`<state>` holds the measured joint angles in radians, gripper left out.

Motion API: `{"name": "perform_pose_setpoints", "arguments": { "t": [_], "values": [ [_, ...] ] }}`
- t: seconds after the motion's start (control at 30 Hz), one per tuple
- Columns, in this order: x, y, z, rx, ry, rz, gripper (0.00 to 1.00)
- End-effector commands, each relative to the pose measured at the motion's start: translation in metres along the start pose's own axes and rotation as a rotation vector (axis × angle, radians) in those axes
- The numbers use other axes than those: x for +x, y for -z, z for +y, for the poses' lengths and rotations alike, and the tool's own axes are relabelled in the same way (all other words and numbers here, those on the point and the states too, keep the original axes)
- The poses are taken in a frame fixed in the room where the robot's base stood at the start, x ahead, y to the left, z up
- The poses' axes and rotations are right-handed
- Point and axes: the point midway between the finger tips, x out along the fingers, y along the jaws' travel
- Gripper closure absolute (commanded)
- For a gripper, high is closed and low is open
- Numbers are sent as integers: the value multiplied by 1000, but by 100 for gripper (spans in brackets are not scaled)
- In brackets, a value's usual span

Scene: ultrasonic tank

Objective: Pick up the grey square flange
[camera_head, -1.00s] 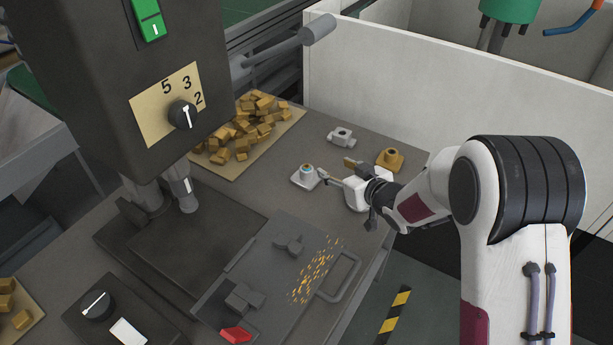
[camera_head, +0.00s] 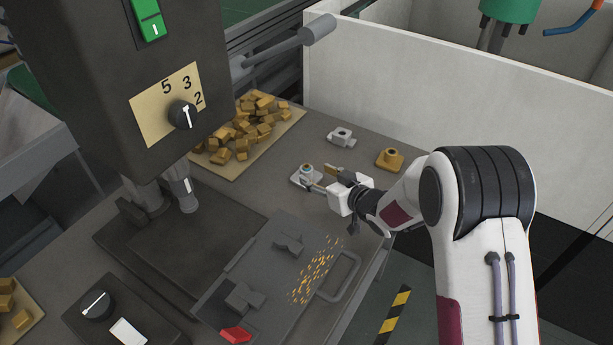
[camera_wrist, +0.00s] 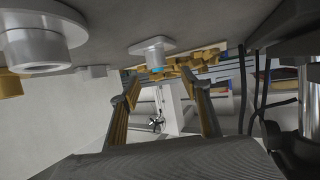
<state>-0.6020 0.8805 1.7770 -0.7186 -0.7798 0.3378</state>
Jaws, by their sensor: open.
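The grey square flange (camera_head: 298,179) sits on the grey table, a pale square base with a round boss and a bluish ring on it. In the wrist view, where the table is at the top, the flange (camera_wrist: 151,46) hangs just above and between the fingertips in the picture. My gripper (camera_head: 325,179) is open and empty, low over the table, with its tips close to the flange's right side in the head view. In the wrist view its two yellow-padded fingers (camera_wrist: 166,88) are spread apart. I cannot tell whether a finger touches the flange.
Another grey fitting (camera_head: 341,138) and a yellow flange (camera_head: 389,159) stand behind my gripper. A board heaped with yellow blocks (camera_head: 247,128) lies at the back left. The dark machine (camera_head: 120,70) and a plate with a handle (camera_head: 330,290) are nearby. A pale wall (camera_head: 400,85) rises behind.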

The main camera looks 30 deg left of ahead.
Motion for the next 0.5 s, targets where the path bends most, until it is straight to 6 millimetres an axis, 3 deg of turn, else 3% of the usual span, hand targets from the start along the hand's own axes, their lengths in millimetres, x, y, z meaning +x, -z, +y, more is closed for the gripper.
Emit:
{"name": "perform_pose_setpoints", "arguments": {
  "t": [0.5],
  "values": [
    [10, 0, 0, 1, 0, 0, 53]
  ]
}}
